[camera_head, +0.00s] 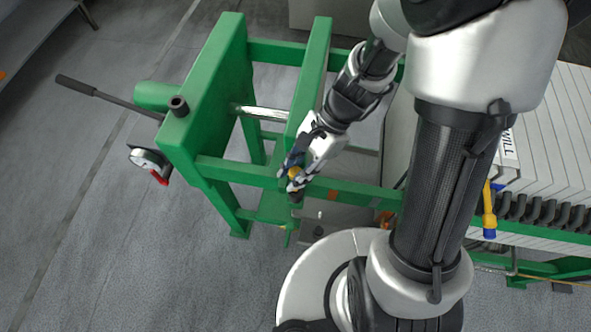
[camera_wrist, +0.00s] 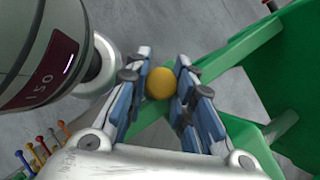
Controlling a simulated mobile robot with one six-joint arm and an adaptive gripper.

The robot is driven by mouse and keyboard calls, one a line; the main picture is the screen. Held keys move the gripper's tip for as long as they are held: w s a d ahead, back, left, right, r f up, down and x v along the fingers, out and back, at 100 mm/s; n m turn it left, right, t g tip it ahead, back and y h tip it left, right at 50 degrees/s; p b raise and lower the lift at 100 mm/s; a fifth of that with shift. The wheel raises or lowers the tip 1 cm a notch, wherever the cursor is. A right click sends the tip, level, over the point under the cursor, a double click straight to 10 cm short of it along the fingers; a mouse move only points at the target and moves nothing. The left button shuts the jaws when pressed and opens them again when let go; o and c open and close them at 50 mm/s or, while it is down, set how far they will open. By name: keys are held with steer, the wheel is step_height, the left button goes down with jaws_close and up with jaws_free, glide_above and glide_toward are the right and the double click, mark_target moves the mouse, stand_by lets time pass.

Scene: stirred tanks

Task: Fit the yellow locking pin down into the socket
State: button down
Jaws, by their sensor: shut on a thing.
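The yellow locking pin shows as a yellow ball-like head (camera_head: 294,172) in the head view, and it also shows in the wrist view (camera_wrist: 160,83). My gripper (camera_head: 291,178) is shut on it, with blue-padded fingers on either side of the head. The pin's shaft is hidden below the head. The gripper is over the green frame's front rail, near its inner upright plate. A dark round collar with a hole (camera_head: 179,106) stands on the frame's left end block, well left of my gripper. I cannot tell whether this is the socket.
The green press frame (camera_head: 216,92) has a bright rod (camera_head: 262,113) across it. A dark lever (camera_head: 105,97) and a gauge (camera_head: 148,159) with a red handle are at its left. White plates (camera_head: 568,130) and a yellow-blue piece (camera_head: 489,212) are at right. Several coloured knobs (camera_wrist: 40,150) show low left.

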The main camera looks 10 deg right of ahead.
steer(key=shift+f+b, duration=0.85)
steer(key=shift+f, duration=0.25)
steer(key=c, duration=1.3)
jaws_free()
steer(key=shift+r, duration=0.1)
steer(key=shift+w, duration=0.1)
steer(key=shift+d+r, duration=0.15)
steer(key=shift+r, duration=0.05)
steer(key=v, duration=1.1)
steer(key=shift+d, duration=0.2)
steer(key=shift+r, duration=0.15)
steer(key=shift+c, duration=0.3)
